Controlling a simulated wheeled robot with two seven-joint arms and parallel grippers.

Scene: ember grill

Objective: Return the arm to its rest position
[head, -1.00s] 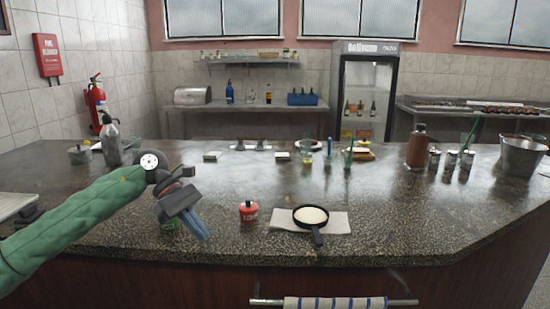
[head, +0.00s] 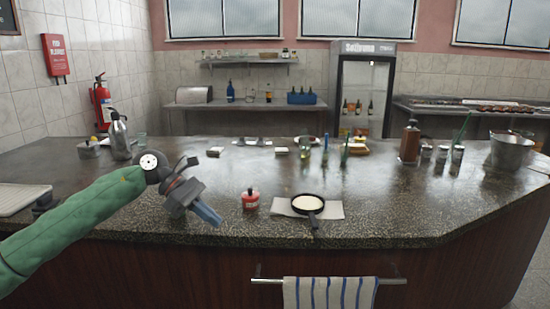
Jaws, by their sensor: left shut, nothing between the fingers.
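My left arm, in a green sleeve, comes in from the left in the head view. Its left gripper (head: 208,215) is shut and empty, with its blue-grey fingers pointing down and to the right over the front part of the counter. The gripper is left of a small red canister (head: 250,200) and apart from it. My right gripper is not in view.
A small black pan (head: 308,204) with pale contents sits on a white cloth (head: 333,210) on the counter (head: 400,205). A metal flask (head: 120,138) stands at the left. A brown bottle (head: 410,143) and a metal bucket (head: 511,152) stand at the right. A striped towel (head: 330,292) hangs on the front rail.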

